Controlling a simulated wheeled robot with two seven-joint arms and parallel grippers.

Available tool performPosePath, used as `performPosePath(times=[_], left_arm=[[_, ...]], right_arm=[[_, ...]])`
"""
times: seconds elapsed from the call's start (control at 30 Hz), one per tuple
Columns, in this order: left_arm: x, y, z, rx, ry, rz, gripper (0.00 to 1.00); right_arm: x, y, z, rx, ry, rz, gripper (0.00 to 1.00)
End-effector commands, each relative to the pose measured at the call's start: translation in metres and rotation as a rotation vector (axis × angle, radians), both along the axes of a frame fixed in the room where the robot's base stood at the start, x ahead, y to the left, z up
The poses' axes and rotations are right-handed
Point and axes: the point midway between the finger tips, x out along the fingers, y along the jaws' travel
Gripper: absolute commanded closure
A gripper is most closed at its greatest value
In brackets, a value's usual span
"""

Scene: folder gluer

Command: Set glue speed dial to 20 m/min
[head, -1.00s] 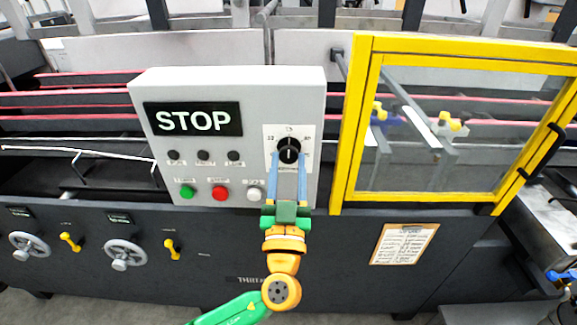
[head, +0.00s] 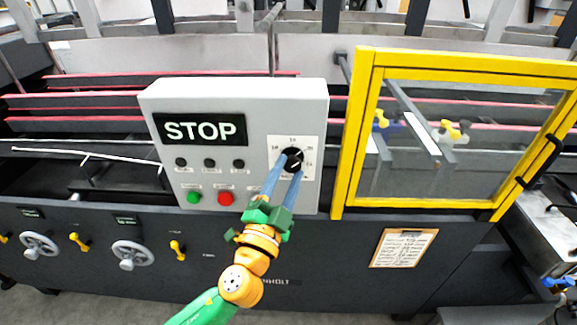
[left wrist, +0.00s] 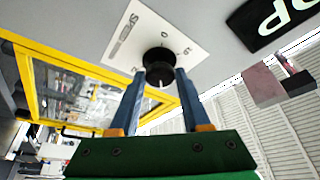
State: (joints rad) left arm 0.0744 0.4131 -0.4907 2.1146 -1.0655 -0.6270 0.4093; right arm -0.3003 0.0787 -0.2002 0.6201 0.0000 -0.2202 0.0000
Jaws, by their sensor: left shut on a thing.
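The glue speed dial (head: 292,159) is a black knob on a white scale plate (head: 308,143) at the right of the grey control panel (head: 262,95). My left gripper (head: 291,166) reaches up to it from below and is shut on the knob, one blue finger on each side. In the left wrist view the knob (left wrist: 159,62) sits between the fingertips (left wrist: 160,76). A white pointer line shows on it, but the fingers and small print keep me from reading the exact value. My right gripper is not in view.
A STOP display (head: 198,129), small black buttons, a green button (head: 194,197) and a red button (head: 226,198) are on the panel. A yellow-framed guard door (head: 351,150) stands close to the right. Handwheels (head: 132,254) and yellow levers are below left.

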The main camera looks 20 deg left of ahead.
Motion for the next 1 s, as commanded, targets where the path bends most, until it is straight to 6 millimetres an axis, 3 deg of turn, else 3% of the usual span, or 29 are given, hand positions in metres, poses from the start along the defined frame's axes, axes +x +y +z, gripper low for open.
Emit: performPosePath(times=[0.33,0.97,1.0], left_arm=[[0.000,0.001,0.003,0.158,0.046,0.001,1.00],[0.000,0.001,0.001,0.203,0.059,0.001,1.00],[0.000,0.002,0.001,0.203,0.058,0.001,0.51]], right_arm=[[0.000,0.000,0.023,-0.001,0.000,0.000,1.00],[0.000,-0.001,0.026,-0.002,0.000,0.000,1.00],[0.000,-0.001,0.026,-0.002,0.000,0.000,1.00]])
